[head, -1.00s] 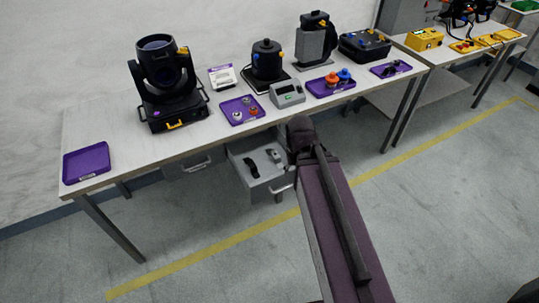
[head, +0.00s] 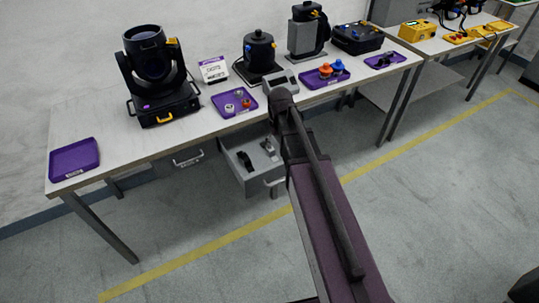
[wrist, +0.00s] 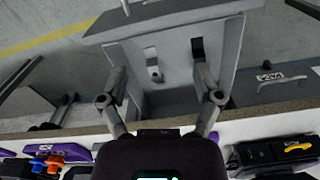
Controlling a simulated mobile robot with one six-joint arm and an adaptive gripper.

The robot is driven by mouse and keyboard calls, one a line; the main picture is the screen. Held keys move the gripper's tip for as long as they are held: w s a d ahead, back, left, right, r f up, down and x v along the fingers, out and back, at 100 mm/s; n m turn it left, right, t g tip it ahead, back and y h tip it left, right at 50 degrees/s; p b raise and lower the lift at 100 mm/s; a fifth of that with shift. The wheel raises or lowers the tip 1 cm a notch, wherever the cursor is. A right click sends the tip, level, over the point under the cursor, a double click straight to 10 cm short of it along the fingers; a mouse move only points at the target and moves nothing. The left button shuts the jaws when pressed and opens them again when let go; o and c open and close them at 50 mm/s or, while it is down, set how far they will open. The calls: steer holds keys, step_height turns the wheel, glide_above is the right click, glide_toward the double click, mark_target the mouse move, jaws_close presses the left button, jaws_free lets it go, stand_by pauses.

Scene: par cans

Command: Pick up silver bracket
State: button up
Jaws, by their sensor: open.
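A small silver bracket (head: 268,147) lies in the open grey drawer (head: 236,181) under the workbench. In the wrist view the silver bracket (wrist: 154,66) lies on the drawer floor, left of a black item (wrist: 198,47). My gripper (wrist: 160,72) is open and empty, pointing toward the drawer from above the bench edge. The bracket appears between its spread fingers in the picture, beyond them, with no visible contact. In the head view my arm hides the gripper and the drawer's right side.
The workbench (head: 190,140) overhangs the drawer's back. A closed drawer (head: 186,158) is to the left. The floor in front is clear.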

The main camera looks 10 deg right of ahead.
steer(key=w+f+n+b, duration=0.1)
steer(key=w+f+b, duration=0.1)
steer(key=w, duration=0.6)
steer(key=w+f+n+b, duration=0.1)
steer(key=w+f, duration=0.3)
steer(key=w, duration=0.4)
steer(key=shift+w+b, duration=0.35)
steer(key=shift+b, duration=0.5)
steer(key=shift+f, duration=0.15)
step_height(320, 180, down, 8)
steer(key=b, duration=0.8)
steer(key=shift+f+b, duration=0.1)
steer(key=shift+b, duration=0.2)
steer(key=shift+f, duration=0.1)
steer(key=shift+f+b, duration=2.55)
steer(key=shift+b, duration=0.05)
steer(key=shift+r, duration=0.1)
jaws_close()
